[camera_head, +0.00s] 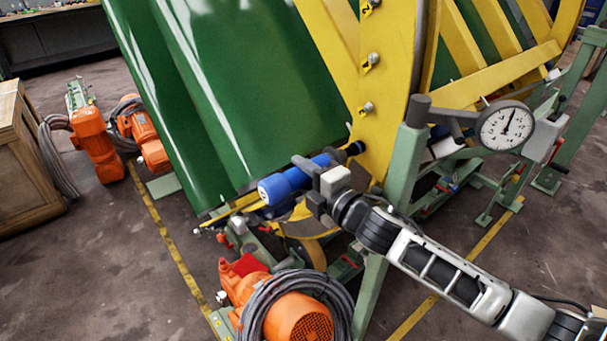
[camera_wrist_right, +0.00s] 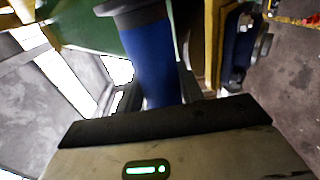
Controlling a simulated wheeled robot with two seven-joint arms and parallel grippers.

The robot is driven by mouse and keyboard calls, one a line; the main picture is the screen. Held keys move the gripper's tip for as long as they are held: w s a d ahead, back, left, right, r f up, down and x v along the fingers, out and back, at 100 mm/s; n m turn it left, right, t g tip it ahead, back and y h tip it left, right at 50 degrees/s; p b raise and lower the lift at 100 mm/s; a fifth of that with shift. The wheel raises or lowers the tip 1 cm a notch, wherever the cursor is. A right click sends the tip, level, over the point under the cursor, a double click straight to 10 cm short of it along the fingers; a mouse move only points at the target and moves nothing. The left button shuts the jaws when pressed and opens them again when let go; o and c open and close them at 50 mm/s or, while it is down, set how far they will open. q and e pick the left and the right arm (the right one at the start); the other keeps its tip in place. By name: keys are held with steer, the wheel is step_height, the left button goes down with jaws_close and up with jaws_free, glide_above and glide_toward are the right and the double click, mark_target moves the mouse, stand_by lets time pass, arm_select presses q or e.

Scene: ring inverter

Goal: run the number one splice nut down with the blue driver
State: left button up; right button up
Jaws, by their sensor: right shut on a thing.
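The blue driver (camera_head: 285,185) lies slightly tilted in my right gripper (camera_head: 314,182), which is shut around its body. Its dark socket end (camera_head: 354,148) points up and right and reaches the lower part of the yellow ring plate (camera_head: 377,130). Any nut at that end is hidden, so I cannot tell whether the socket is seated. Above it, bare nuts (camera_head: 366,107) show on the plate, with a number 2 mark near the top. In the right wrist view the blue driver (camera_wrist_right: 155,65) stands between the dark fingers. My left gripper is not in view.
A dial gauge (camera_head: 506,127) on a green post (camera_head: 406,165) stands right of the ring, close to my right arm. An orange motor with coiled cable (camera_head: 298,315) sits below. A large green drum (camera_head: 230,90) fills the left. A wooden crate (camera_head: 30,160) stands far left.

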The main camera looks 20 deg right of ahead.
mark_target(291, 189)
steer(key=shift+w+d+r, duration=0.15)
steer(key=shift+d+r, duration=0.05)
steer(key=shift+d, duration=0.15)
stand_by(0.5)
steer(key=shift+s+a, duration=0.35)
steer(key=shift+a, duration=0.4)
steer(key=shift+s+a, duration=0.3)
steer(key=shift+a, duration=0.6)
steer(key=shift+s+a, duration=0.3)
steer(key=shift+a, duration=0.6)
